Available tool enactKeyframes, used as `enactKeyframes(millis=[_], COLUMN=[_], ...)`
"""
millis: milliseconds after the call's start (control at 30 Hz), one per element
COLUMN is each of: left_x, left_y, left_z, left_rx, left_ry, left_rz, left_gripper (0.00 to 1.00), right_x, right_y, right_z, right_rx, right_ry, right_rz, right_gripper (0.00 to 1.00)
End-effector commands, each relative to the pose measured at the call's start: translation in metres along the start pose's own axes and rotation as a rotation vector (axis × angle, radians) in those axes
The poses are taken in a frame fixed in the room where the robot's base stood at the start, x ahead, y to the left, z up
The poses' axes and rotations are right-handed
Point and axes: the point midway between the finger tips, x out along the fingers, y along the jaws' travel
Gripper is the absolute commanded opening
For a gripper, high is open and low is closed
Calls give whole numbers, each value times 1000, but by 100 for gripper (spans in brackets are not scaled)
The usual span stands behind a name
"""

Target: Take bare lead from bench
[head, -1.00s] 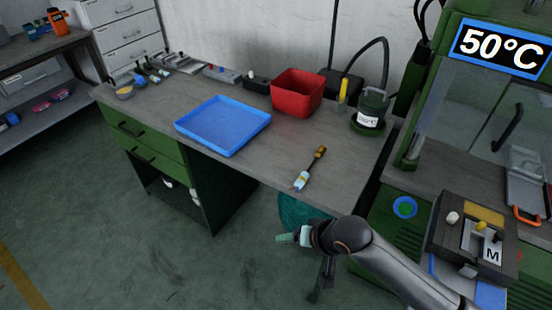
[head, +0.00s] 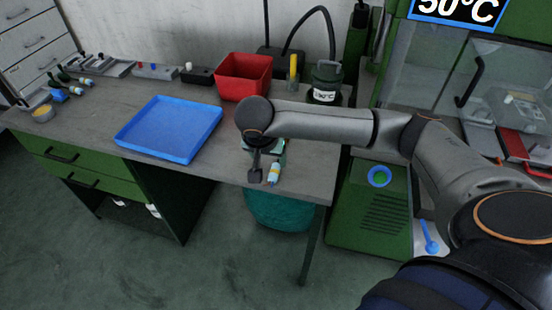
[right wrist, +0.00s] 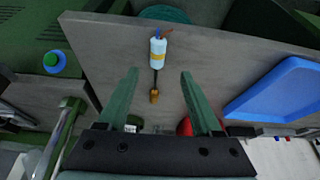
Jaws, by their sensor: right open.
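The bare lead lies on the grey bench (head: 90,112) near its front right edge. Its pale blue and white body with a yellow band (head: 275,172) shows beside my right gripper in the head view; the rest is hidden by my arm. In the right wrist view the whole lead (right wrist: 157,52) shows, with a dark thin cable and an orange-brown end. My right gripper (head: 272,150) is over the bench at the lead. Its two teal fingers (right wrist: 158,75) are open, on either side of the lead's line, with nothing gripped. My left gripper is not in view.
A blue tray (head: 170,130) lies left of my right gripper. A green machine (head: 370,215) stands to the right. A teal bin (head: 280,212) is below the bench edge.

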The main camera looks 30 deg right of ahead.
Motion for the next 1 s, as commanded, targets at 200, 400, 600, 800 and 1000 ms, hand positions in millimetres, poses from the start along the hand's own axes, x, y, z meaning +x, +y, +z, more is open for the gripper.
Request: enactKeyframes(millis=[200,400,600,800,1000], left_x=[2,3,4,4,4], left_y=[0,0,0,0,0], left_z=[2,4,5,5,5], left_rx=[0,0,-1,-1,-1], left_ry=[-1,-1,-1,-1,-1], left_rz=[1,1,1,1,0], left_gripper=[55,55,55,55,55], right_x=[24,46,72,77,76], right_y=[0,5,6,6,6], right_z=[0,-2,-2,-2,-2], right_rx=[0,1,0,-1,-1], right_ry=[1,2,1,1,1], right_rz=[-1,2,-2,-4,-4], right_gripper=[66,66,66,66,55])
